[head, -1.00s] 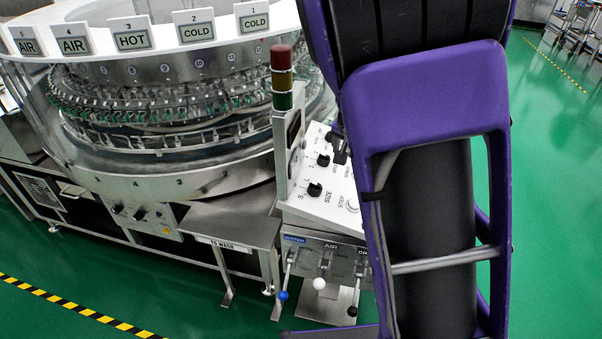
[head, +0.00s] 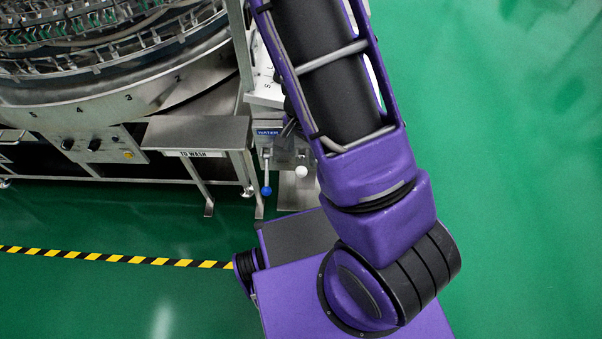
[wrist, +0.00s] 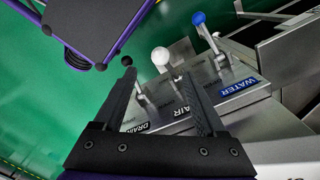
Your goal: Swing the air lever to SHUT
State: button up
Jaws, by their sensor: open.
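The air lever (wrist: 162,58) has a white ball knob and stands out from the panel at the AIR label (wrist: 182,111) in the wrist view. Its knob (head: 301,171) also shows in the head view, just left of my arm. My gripper (wrist: 157,73) is open. In the wrist view the lever shows between its two fingers, with the knob slightly beyond the fingertips. I cannot tell whether a finger touches it. I cannot read any SHUT mark. In the head view my arm hides the gripper.
The blue-knobbed water lever (wrist: 199,19) stands on one side of the air lever, and the black-knobbed drain lever (wrist: 126,61) on the other, close to a finger. A steel table (head: 196,133) stands left of the panel. Green floor (head: 520,200) is open at right.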

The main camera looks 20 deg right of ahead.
aim_at(301, 168)
notch_tip(301, 168, down, 10)
jog(key=b, duration=0.3)
jog(key=shift+b, duration=0.35)
grip_shut()
dwell(1.1)
